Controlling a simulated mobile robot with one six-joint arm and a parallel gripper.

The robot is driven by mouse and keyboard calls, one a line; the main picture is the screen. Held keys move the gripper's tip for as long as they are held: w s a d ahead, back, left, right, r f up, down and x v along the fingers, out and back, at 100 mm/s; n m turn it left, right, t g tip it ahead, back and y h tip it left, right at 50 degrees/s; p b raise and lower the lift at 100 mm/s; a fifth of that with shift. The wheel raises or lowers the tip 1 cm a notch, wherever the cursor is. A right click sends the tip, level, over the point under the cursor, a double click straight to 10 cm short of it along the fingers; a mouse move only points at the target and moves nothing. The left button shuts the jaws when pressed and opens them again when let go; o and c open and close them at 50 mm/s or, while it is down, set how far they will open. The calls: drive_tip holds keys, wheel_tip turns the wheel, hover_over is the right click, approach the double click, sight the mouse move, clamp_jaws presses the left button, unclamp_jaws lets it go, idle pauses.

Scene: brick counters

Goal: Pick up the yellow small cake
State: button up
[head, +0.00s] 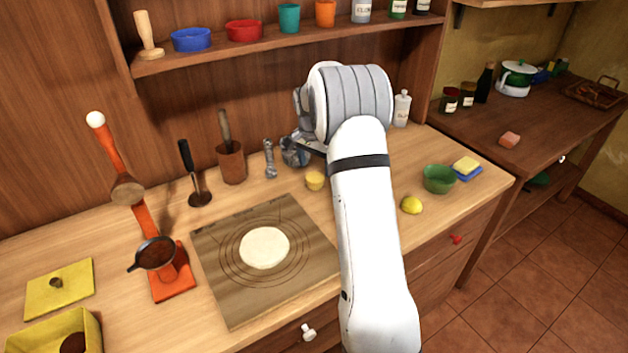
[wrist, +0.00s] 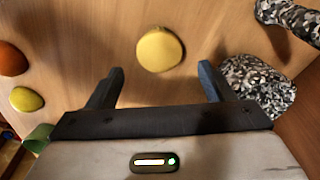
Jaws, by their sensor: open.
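The yellow small cake (head: 315,180) is a short round piece standing on the wooden counter, just behind the cutting board. In the wrist view the cake (wrist: 160,48) shows from above, centred a little beyond my fingertips. My gripper (wrist: 161,72) is open and empty, with one finger to each side of the cake's line. In the head view my gripper (head: 306,145) is partly hidden behind my own wrist, above and behind the cake. Whether the fingers are level with the cake cannot be told.
A grey speckled vessel (wrist: 258,85) stands close by my right finger. A speckled upright piece (head: 269,158) is near it. A lemon (wrist: 26,99), an orange round thing (wrist: 12,58) and a green bowl (head: 438,179) lie to the other side. A shelf (head: 290,42) hangs above.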

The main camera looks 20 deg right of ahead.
sight(315, 176)
wheel_tip(315, 176, down, 5)
drive_tip(key=shift+p, duration=0.5)
drive_tip(key=shift+c, duration=0.3)
drive_tip(key=c, duration=1)
drive_tip(key=shift+o, duration=0.2)
